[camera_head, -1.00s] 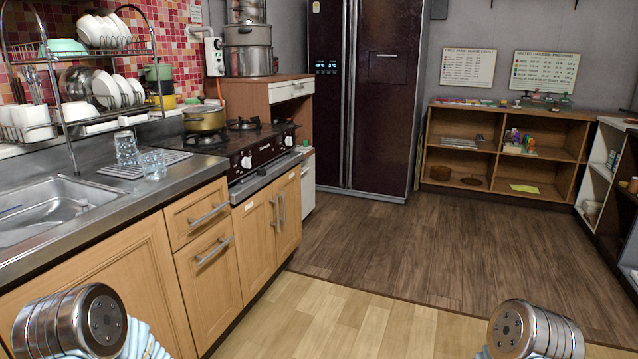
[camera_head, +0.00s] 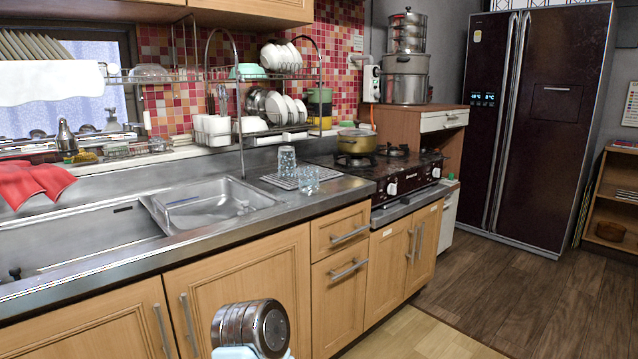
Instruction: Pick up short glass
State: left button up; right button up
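Two clear glasses stand at the right end of the steel counter, between the sink and the stove. The short glass (camera_head: 308,181) is nearer the counter's front edge. The taller glass (camera_head: 287,161) stands just behind and left of it, on or at the grey drying mat (camera_head: 280,181). Part of one of my arms shows at the bottom middle, well below and in front of the counter. No gripper fingers of mine are in view.
The sink (camera_head: 235,205) lies left of the glasses. A stove (camera_head: 400,177) with a yellow pot (camera_head: 357,142) is to their right. A dish rack (camera_head: 262,80) with plates and bowls rises behind. Wooden floor (camera_head: 480,300) is free at the lower right.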

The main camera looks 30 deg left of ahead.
aim_at(308, 174)
jog(key=i+u, duration=0.1)
jog(key=u, duration=0.25)
jog(key=l+u, duration=0.15)
jog(key=u, duration=0.2)
jog(key=i+l+u, duration=0.1)
jog(key=u, duration=0.25)
